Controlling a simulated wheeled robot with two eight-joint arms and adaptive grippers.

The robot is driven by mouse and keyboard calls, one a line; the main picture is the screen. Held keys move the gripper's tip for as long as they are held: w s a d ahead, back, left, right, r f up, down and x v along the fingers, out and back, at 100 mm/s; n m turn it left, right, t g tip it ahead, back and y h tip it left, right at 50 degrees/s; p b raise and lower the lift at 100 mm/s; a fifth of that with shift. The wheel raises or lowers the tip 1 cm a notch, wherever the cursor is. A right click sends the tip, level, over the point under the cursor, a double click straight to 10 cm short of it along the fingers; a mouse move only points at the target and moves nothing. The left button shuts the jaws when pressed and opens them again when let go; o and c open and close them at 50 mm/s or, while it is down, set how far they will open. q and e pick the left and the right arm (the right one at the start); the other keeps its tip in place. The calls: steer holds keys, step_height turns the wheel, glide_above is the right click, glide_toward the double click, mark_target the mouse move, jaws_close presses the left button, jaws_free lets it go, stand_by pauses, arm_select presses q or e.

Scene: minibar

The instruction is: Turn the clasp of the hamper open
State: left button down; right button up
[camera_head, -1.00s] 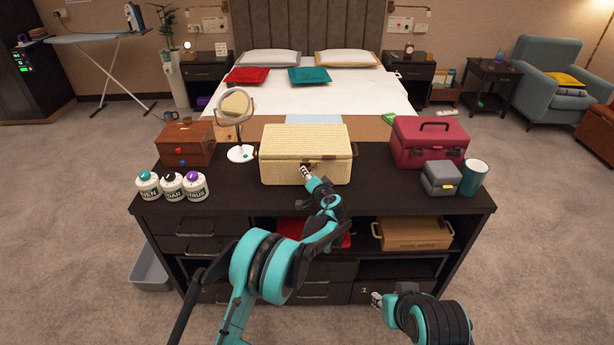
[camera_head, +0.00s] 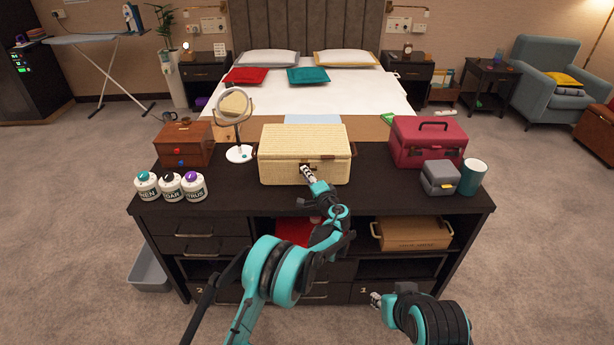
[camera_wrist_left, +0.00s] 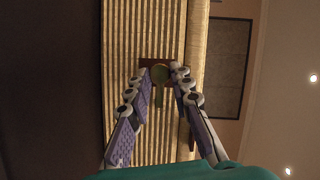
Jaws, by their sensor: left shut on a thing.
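The hamper (camera_head: 285,150) is a cream woven box with brown corner fittings, and its lid is down. It stands at the middle of the dark dresser top. Its clasp (camera_wrist_left: 160,74) is a round brass piece on a brown plate on the front face. My left gripper (camera_head: 305,172) is at the hamper's front, with its fingertips closed on the clasp from either side. In the head view the fingers hide most of the clasp, so its turn angle is hard to read. My right gripper (camera_head: 376,300) is low in front of the dresser, away from the hamper; its fingers are too small to read.
A round mirror (camera_head: 236,110) and a wooden box (camera_head: 186,145) stand left of the hamper, with several white jars (camera_head: 170,187) in front. A crimson case (camera_head: 428,142), a grey box (camera_head: 440,178) and a teal cup (camera_head: 473,177) stand right.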

arm_select(q)
steer(key=c, duration=1.3)
jaws_free()
steer(key=shift+c, duration=0.2)
steer(key=v, duration=1.2)
